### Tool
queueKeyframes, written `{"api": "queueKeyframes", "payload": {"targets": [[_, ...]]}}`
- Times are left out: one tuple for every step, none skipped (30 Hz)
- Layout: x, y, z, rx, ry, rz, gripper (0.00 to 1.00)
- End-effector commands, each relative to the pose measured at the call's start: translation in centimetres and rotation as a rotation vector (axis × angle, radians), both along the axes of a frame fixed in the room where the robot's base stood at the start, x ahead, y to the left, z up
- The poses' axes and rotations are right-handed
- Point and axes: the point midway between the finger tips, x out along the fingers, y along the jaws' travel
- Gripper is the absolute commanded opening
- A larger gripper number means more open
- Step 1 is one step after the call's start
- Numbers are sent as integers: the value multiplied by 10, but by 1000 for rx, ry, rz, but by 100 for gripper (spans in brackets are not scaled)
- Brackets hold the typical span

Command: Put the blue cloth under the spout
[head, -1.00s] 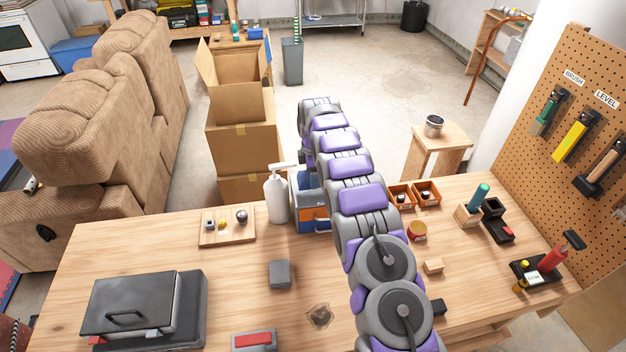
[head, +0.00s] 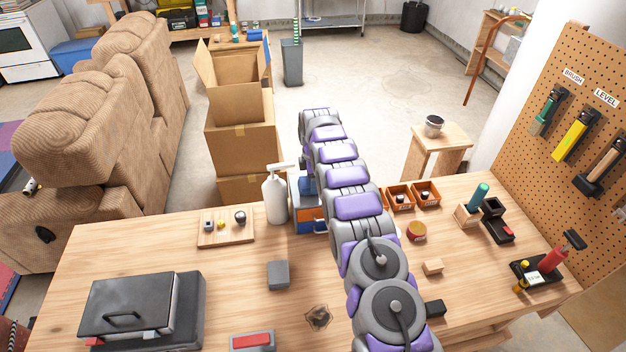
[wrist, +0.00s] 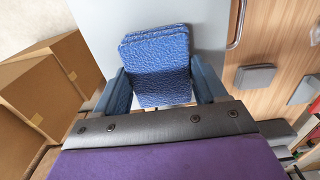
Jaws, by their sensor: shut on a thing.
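The blue cloth (wrist: 155,50) is a folded, textured pad in the wrist view. My gripper (wrist: 160,80) is shut on it, with one finger at each side edge. In the head view my arm hides most of the gripper. A white bottle with a pump spout (head: 283,166) stands at the back edge of the table, left of my arm. The cloth cannot be clearly told in the head view.
The wooden table (head: 150,250) holds a small tray (head: 228,238), a dark lidded case (head: 130,305), a grey block (head: 278,274) and orange bins (head: 400,205). Cardboard boxes (head: 240,145) stand beyond the table. Its middle left is fairly clear.

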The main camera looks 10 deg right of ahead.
Motion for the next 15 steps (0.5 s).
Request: {"api": "queueKeyframes", "payload": {"targets": [[0,1,-2,0,1,1,42],[0,1,-2,0,1,1,73],[0,1,-2,0,1,1,77],[0,1,-2,0,1,1,80],[0,1,-2,0,1,1,83],[0,1,-2,0,1,1,87],[0,1,-2,0,1,1,89],[0,1,-2,0,1,1,92],[0,1,-2,0,1,1,96],[0,1,-2,0,1,1,97],[0,1,-2,0,1,1,97],[0,1,-2,0,1,1,97],[0,1,-2,0,1,1,97],[0,1,-2,0,1,1,97],[0,1,-2,0,1,1,97]]}}
